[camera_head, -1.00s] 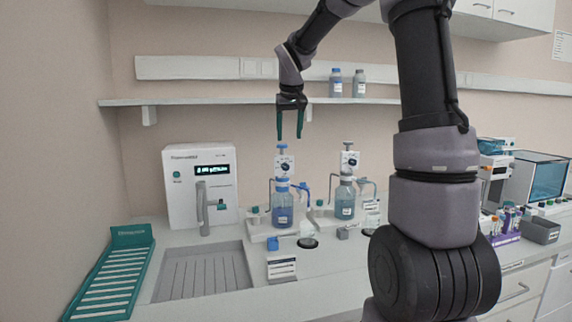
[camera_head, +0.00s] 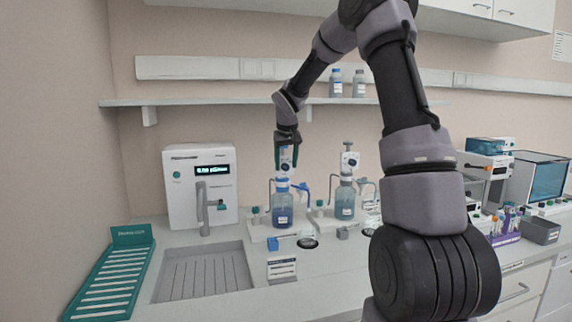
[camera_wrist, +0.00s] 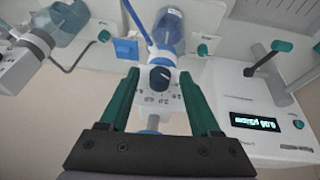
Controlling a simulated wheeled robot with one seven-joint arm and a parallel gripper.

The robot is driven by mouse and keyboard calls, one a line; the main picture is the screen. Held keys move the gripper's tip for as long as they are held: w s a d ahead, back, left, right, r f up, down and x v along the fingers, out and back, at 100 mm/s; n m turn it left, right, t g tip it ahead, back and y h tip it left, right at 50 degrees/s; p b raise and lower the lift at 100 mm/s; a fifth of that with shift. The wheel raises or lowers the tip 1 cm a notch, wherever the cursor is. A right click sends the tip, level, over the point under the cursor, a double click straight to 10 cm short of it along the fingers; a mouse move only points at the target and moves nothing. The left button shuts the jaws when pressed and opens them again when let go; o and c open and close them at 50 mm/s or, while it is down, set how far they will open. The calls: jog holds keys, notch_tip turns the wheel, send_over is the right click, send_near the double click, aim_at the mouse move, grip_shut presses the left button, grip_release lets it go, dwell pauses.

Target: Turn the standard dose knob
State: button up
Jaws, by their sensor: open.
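A dark round knob (camera_wrist: 159,78) sits on the white numbered head (camera_wrist: 160,100) of a bottle-top dispenser in the wrist view. I cannot read a label marking it as the standard one. The dispenser stands on a blue bottle (camera_head: 282,210), left of a second, similar dispenser bottle (camera_head: 345,203). My gripper (camera_head: 287,166) is open and empty, pointing down at the left dispenser's head. In the wrist view its green fingers (camera_wrist: 160,84) lie on either side of the knob, with gaps visible on both sides. Whether they are level with it in depth is unclear.
A white instrument with a lit display (camera_head: 199,187) and a spout stands close on the left. The second dispenser is close on the right. A shelf (camera_head: 230,102) with two small bottles runs behind. A sink (camera_head: 204,275) lies at the front left.

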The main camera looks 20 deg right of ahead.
jog(key=shift+w+f, duration=0.1)
jog(key=shift+f, duration=0.05)
grip_shut()
